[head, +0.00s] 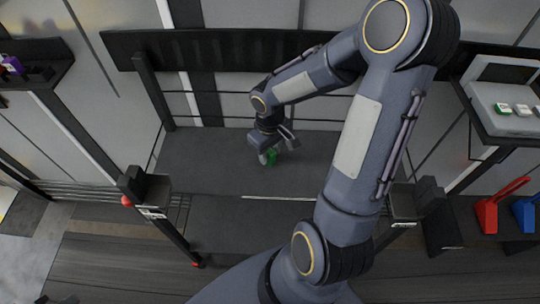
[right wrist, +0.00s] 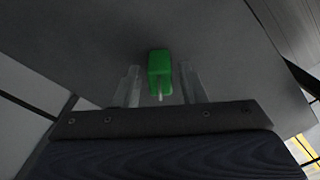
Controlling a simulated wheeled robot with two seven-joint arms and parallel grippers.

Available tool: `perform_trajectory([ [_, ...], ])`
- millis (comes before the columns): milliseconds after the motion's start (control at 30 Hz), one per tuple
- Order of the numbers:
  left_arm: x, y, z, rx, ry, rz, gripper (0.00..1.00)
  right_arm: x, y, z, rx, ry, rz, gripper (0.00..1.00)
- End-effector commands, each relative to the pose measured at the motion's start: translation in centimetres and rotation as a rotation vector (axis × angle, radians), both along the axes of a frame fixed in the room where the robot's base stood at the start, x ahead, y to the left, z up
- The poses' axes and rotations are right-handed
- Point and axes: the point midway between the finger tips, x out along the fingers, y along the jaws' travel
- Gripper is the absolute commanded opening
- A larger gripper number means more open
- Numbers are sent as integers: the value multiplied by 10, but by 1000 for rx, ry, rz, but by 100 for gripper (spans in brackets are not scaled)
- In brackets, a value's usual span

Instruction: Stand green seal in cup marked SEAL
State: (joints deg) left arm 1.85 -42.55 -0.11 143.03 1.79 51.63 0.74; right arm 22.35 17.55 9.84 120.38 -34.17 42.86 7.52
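The green seal (head: 271,157) is on or just above the dark grey panel (head: 215,160) in the middle of the head view. In the right wrist view the green seal (right wrist: 160,68) shows as a green block with a thin pale pin. My right gripper (head: 276,153) is at the seal. In the right wrist view its two fingers (right wrist: 160,87) stand apart, one on each side of the seal, with a visible gap on both sides. I cannot make out a cup marked SEAL. My left gripper is not in view.
A grey box (head: 510,122) with small green, white and red items stands on a shelf at the right. Red (head: 487,214) and blue (head: 525,215) objects stand below it. A left shelf holds a purple item (head: 13,65). A dark rail (head: 220,46) runs behind the panel.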

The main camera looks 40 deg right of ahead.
Motion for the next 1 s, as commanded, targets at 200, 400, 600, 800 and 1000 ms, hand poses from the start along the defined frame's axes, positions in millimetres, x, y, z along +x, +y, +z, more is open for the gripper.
perform_trajectory([
  [200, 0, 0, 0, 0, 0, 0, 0, 0, 0, 0, 0, 0, 0, 8],
  [400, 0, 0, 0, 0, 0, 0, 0, 0, 0, 0, 0, 0, 0, 0],
  [600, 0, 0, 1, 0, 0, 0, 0, 0, 0, 5, -1, -1, 0, 0],
  [800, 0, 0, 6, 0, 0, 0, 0, 1, 0, 27, -2, -4, -1, 0],
  [1000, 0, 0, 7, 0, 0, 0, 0, -2, 27, 64, -1, -7, 7, 0],
])
